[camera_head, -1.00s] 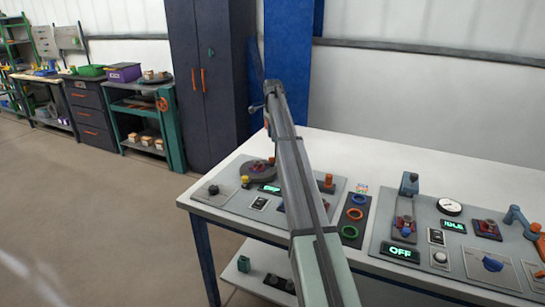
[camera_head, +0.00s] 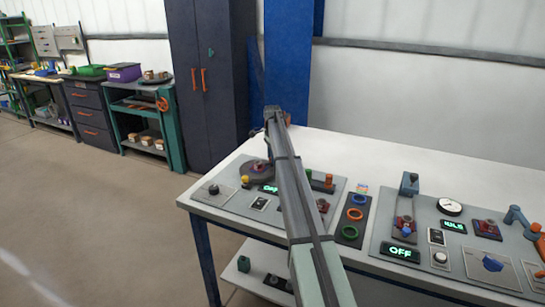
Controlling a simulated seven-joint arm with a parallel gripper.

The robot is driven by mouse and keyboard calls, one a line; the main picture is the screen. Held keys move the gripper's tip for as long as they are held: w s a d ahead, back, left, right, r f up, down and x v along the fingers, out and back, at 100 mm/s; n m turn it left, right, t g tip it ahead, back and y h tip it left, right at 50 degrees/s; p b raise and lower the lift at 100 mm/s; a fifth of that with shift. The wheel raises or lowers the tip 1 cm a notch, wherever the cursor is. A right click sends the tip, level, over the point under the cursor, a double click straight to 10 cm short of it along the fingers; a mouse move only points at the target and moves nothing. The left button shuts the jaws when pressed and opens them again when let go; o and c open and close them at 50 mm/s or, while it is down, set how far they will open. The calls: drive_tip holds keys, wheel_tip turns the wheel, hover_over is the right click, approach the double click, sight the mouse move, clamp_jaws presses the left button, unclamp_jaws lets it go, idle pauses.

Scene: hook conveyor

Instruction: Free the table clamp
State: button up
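My arm reaches up from the bottom middle, and my gripper (camera_head: 275,113) is at its far end, above the back left of the white worktable (camera_head: 390,165). Its fingers are too small and too hidden to tell open from shut. The left grey panel (camera_head: 222,202) carries a dark round turntable (camera_head: 254,172), partly hidden behind my arm. A reddish part shows at its right side; I cannot tell whether this is the table clamp. A yellow button (camera_head: 245,181) and a green-lit display (camera_head: 267,188) are in front of the turntable.
A dark strip with blue, orange and green rings (camera_head: 350,232) lies right of my arm. The right panel (camera_head: 410,228) has a lit OFF display (camera_head: 400,252), a gauge (camera_head: 449,207) and a blue lever (camera_head: 515,216). The table's back is bare. A tall cabinet (camera_head: 208,80) stands behind left.

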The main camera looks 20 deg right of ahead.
clamp_jaws()
drive_tip(key=shift+n, duration=0.3)
idle(0.3)
drive_tip(key=n, duration=0.8)
drive_tip(key=shift+n, duration=0.4)
drive_tip(key=n, duration=0.4)
drive_tip(key=shift+n, duration=2.2)
